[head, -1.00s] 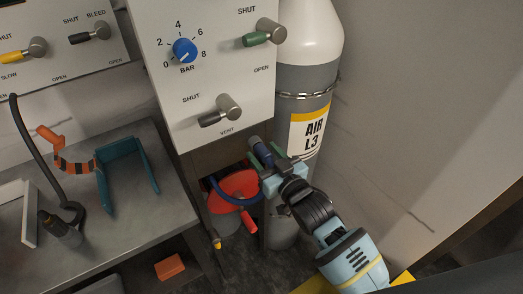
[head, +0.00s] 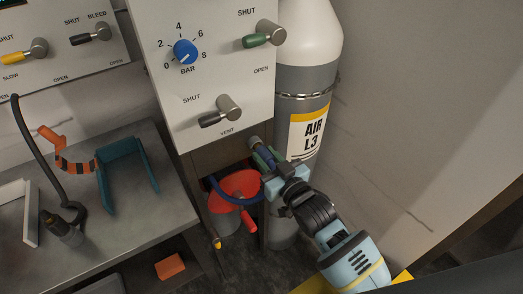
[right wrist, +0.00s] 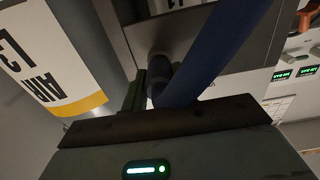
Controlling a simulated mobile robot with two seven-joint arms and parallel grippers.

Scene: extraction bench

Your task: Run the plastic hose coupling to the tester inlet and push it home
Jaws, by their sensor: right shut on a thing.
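The blue hose (head: 224,196) loops left from the gripper across a red-topped bin. In the right wrist view the blue hose (right wrist: 205,60) runs down to the coupling between the fingers, and the coupling's far end points toward a dark grey face. I cannot make out the tester inlet clearly, nor whether the coupling touches it. My left gripper is not in view.
The air cylinder (head: 304,100) stands close behind my right gripper. The panel's vent lever (head: 220,112) is just above. The bin with a red top (head: 238,184) is below left. A metal bench (head: 115,235) with a teal bracket (head: 127,165) is at left.

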